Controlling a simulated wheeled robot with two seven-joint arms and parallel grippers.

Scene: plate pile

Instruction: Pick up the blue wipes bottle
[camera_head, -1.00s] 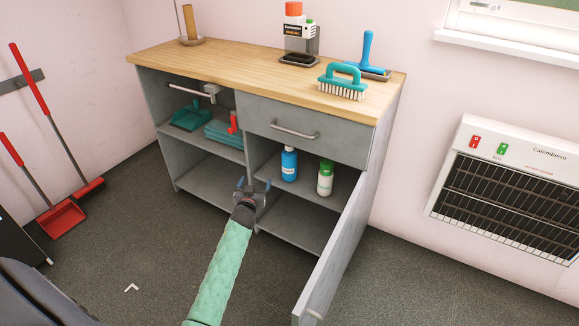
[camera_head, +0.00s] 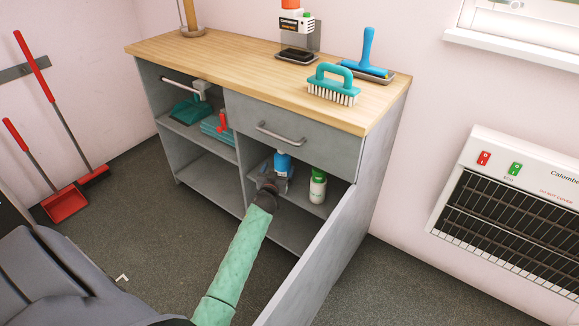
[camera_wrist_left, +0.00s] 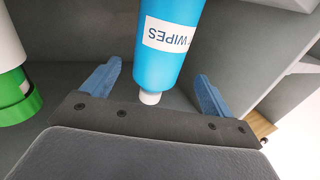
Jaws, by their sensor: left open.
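The blue wipes bottle (camera_head: 283,162) stands on the shelf under the drawer, its lower part hidden behind my gripper in the head view. In the left wrist view the bottle (camera_wrist_left: 167,45) shows blue with a white "WIPES" label and a white cap, and appears upside down. My left gripper (camera_head: 272,176) is at the shelf opening, just in front of the bottle. Its two blue fingers (camera_wrist_left: 157,88) are open, one on each side of the bottle's cap end, with gaps on both sides. My right gripper is not in view.
A white bottle with a green cap (camera_head: 317,187) stands to the right on the same shelf. The drawer (camera_head: 290,139) is shut above. The open cabinet door (camera_head: 318,262) stands to the right of my arm.

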